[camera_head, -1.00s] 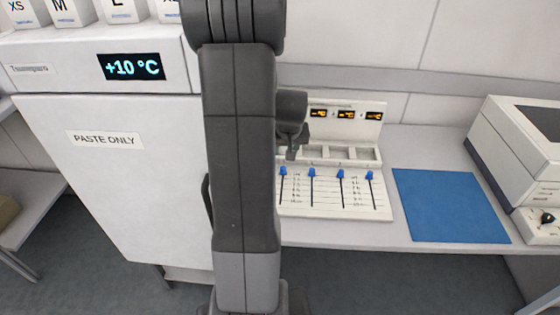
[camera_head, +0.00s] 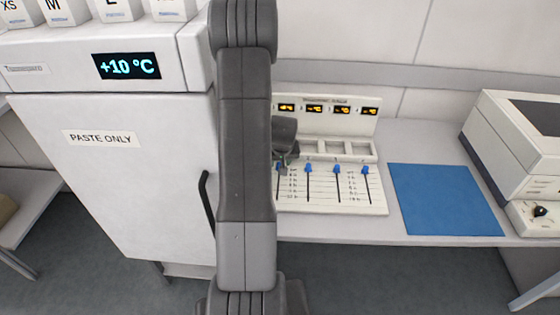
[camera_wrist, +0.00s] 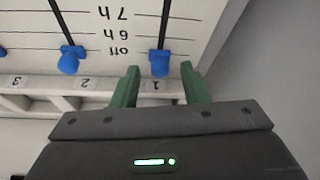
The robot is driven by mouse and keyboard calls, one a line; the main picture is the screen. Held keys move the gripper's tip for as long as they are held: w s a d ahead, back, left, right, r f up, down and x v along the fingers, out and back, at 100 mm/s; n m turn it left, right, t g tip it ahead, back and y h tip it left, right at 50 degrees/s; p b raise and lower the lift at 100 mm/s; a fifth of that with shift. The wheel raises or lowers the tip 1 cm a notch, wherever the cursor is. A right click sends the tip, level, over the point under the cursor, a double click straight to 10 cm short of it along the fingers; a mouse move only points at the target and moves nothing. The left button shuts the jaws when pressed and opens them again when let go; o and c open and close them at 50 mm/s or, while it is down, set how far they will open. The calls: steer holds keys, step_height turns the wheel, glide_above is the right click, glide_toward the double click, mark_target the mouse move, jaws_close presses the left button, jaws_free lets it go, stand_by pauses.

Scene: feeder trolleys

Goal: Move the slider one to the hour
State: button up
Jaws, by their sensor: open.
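The white slider panel (camera_head: 330,204) stands on the bench with several blue slider knobs at the upper ends of their slots. In the wrist view, which shows it upside down, the slider one knob (camera_wrist: 159,63) is beside the label "1", level with the "off" mark. A "6 h" and a "7 h" mark follow along its slot. My gripper (camera_wrist: 160,72) is open, with one green finger on each side of that knob and visible gaps between. The slider two knob (camera_wrist: 70,60) is left of the fingers. In the head view my gripper (camera_head: 283,168) partly hides slider one.
Small amber displays (camera_head: 314,108) and open compartments (camera_head: 328,147) sit behind the sliders. A blue mat (camera_head: 445,200) lies right of the panel, with a white machine (camera_head: 515,150) beyond. A white cabinet marked "PASTE ONLY" (camera_head: 120,170) stands at left.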

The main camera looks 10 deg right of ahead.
jaws_close()
steer(key=s+a+b, duration=0.1)
steer(key=s, duration=0.2)
steer(key=s+b, duration=0.1)
steer(key=s, duration=0.2)
steer(key=s+a+b, duration=0.1)
steer(key=s+b, duration=0.1)
steer(key=s, duration=0.1)
steer(key=shift+s+a, duration=0.15)
steer(key=shift+a, duration=0.2)
jaws_free()
steer(key=v, duration=1.3)
steer(key=shift+r+p, duration=0.35)
steer(key=shift+p, duration=0.05)
